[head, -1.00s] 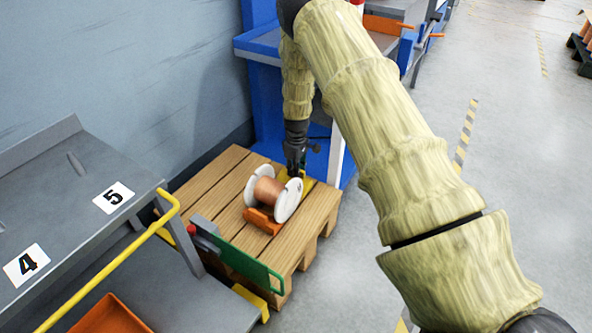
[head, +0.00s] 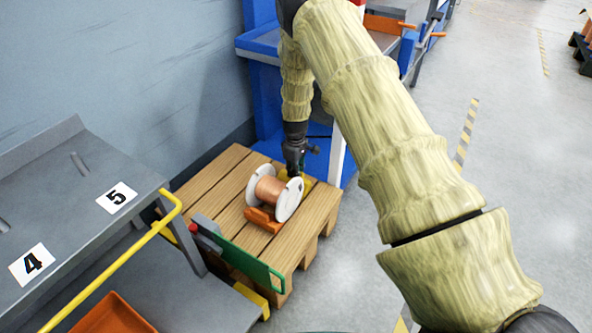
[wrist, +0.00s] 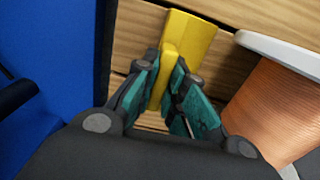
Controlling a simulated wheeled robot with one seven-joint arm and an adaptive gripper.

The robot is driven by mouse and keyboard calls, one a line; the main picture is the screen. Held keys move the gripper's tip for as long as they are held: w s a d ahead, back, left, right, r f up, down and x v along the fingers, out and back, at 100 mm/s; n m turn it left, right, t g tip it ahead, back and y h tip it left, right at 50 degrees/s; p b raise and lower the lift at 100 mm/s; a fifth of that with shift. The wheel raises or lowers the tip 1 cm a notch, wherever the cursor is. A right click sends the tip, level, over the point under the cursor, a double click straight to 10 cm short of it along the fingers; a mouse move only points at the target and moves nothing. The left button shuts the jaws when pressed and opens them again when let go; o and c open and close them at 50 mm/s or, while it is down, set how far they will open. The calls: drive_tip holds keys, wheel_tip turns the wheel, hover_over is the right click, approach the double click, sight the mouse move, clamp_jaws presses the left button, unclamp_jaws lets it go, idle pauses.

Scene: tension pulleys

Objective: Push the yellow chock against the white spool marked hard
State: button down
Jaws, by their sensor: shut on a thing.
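The white spool (head: 287,199) with copper-coloured winding lies on its side on the wooden pallet. In the wrist view its winding (wrist: 273,105) and one white flange show at the right. The yellow chock (wrist: 189,42) lies on the pallet boards left of the spool in that view, with a narrow gap visible between them. In the head view the chock (head: 308,181) is partly hidden behind the spool and my gripper. My gripper (wrist: 168,88) is shut on the chock's raised rib, pointing down. I cannot read a mark on the spool.
An orange chock (head: 262,220) sits against the spool's near side. A green panel (head: 240,262) stands at the pallet's front edge. A grey bench (head: 80,205) with a yellow rail is at left. A blue workstation (head: 262,110) stands behind the pallet.

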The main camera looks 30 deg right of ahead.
drive_tip(key=shift+s+a+p, duration=0.55)
drive_tip(key=shift+a+p, duration=0.1)
drive_tip(key=shift+a, duration=0.25)
drive_tip(key=shift+s+a+p, duration=0.5)
drive_tip(key=shift+a+p, duration=0.15)
drive_tip(key=shift+a, duration=0.2)
idle(0.4)
drive_tip(key=c, duration=1.4)
unclamp_jaws()
wheel_tip(320, 180, up, 12)
